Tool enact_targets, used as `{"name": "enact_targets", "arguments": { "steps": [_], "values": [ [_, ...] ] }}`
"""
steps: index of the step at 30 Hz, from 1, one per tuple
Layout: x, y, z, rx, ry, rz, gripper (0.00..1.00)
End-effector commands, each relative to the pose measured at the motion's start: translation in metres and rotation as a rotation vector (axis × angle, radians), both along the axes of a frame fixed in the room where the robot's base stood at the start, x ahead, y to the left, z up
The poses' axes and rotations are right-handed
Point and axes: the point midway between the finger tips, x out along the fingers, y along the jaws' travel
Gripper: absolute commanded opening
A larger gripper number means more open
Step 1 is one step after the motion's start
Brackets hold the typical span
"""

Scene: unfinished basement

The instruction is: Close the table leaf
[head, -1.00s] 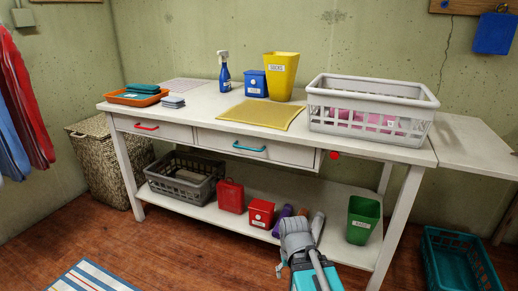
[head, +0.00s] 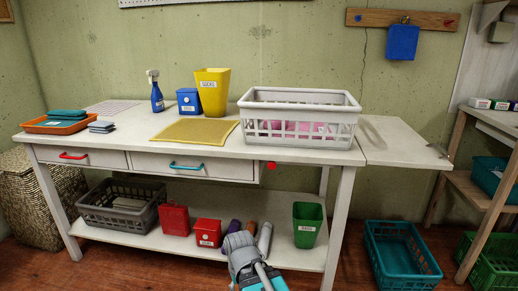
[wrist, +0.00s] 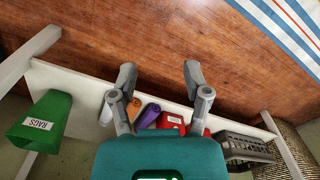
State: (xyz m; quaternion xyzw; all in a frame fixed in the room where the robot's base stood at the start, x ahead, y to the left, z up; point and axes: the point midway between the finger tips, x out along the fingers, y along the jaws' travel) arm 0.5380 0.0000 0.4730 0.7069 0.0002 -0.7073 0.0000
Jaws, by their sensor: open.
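The table leaf (head: 400,145) is a white flap at the right end of the white workbench (head: 110,135). It stands raised, roughly level with the top, and a small metal piece (head: 438,150) shows near its outer end. A round red knob (head: 271,165) sits below the bench's front edge, right of the drawers. My gripper (wrist: 158,75) is open and empty in the wrist view, above the wooden floor by the lower shelf. It is apart from the leaf, which the wrist view does not show. My grey and teal arm shows low in the head view.
A white basket (head: 300,142) with something pink stands on the top beside the leaf. A teal crate (head: 385,262) sits on the floor below the leaf. A wooden shelf unit (head: 470,190) stands to the right. The lower shelf holds several containers, including a green bin (head: 308,225).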

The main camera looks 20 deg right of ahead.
Motion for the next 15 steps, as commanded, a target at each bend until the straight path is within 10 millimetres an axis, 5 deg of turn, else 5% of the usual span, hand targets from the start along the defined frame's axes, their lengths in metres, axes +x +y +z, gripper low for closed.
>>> {"name": "enact_targets", "arguments": {
  "steps": [1, 8, 15],
  "values": [
    [0.0, 0.0, 0.005, 0.0, 0.0, 0.0, 0.42],
    [0.0, 0.0, 0.032, 0.0, 0.0, 0.0, 0.0],
    [0.0, 0.0, 0.058, 0.0, 0.0, 0.0, 0.0]
  ]
}}
